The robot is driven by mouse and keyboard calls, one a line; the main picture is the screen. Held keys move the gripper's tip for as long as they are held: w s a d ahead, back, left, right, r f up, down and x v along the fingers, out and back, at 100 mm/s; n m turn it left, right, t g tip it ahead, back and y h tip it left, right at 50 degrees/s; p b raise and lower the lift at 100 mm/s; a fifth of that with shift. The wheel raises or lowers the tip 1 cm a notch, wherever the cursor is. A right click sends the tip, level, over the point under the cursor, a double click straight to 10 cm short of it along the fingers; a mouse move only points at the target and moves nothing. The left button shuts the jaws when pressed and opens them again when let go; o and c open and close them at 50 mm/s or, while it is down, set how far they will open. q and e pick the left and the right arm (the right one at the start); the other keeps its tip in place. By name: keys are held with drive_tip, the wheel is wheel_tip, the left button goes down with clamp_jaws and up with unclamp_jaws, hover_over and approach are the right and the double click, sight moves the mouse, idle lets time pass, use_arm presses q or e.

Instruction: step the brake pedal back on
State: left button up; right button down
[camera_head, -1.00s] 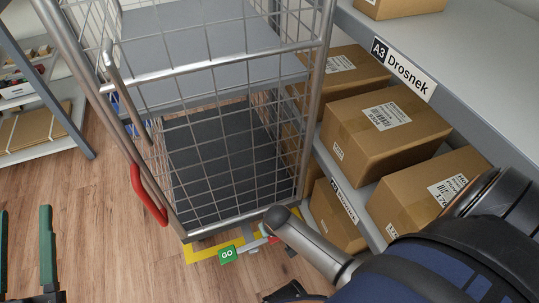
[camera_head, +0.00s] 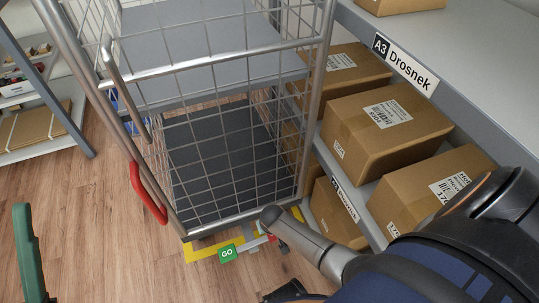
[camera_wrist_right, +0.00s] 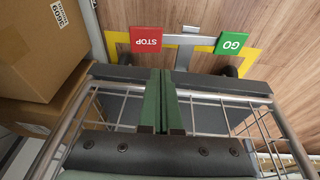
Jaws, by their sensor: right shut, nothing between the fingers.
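The roll cage (camera_head: 235,150) stands upright beside the shelf, with pedals at its foot. The green GO pedal (camera_head: 228,254) shows clearly in the head view; the red STOP pedal (camera_head: 271,238) is mostly hidden by my right arm. In the right wrist view both the STOP pedal (camera_wrist_right: 146,40) and the GO pedal (camera_wrist_right: 231,43) are in sight. My right gripper (camera_wrist_right: 167,75) is shut and empty, its fingertips just short of the pedals in that picture, between them and nearer STOP; contact cannot be told. One green finger of my left gripper (camera_head: 28,250) shows at the lower left.
Cartons (camera_head: 385,125) fill the shelf rack (camera_head: 500,70) on the right, close beside my right arm. A red handle (camera_head: 147,193) sits on the cage's left side. Yellow floor marking (camera_head: 200,252) runs under the cage's front edge. Wooden floor (camera_head: 110,240) is free at the left.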

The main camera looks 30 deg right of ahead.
sight(270, 238)
drive_tip(key=b+x, duration=0.3)
drive_tip(key=x, duration=0.1)
drive_tip(key=b+x, duration=0.3)
drive_tip(key=x, duration=0.1)
drive_tip(key=s+b+x, duration=0.1)
drive_tip(key=b+x, duration=0.2)
drive_tip(key=x, duration=0.1)
drive_tip(key=shift+f, duration=0.2)
drive_tip(key=shift+d+f+b, duration=0.15)
drive_tip(key=shift+f+b, duration=0.3)
use_arm(q)
wheel_tip(270, 238, down, 12)
drive_tip(key=d, duration=0.1)
drive_tip(key=shift+w+d+r+g, duration=0.2)
drive_tip(key=shift+w+r+g, duration=0.05)
drive_tip(key=shift+g, duration=0.15)
drive_tip(key=shift+r, duration=0.1)
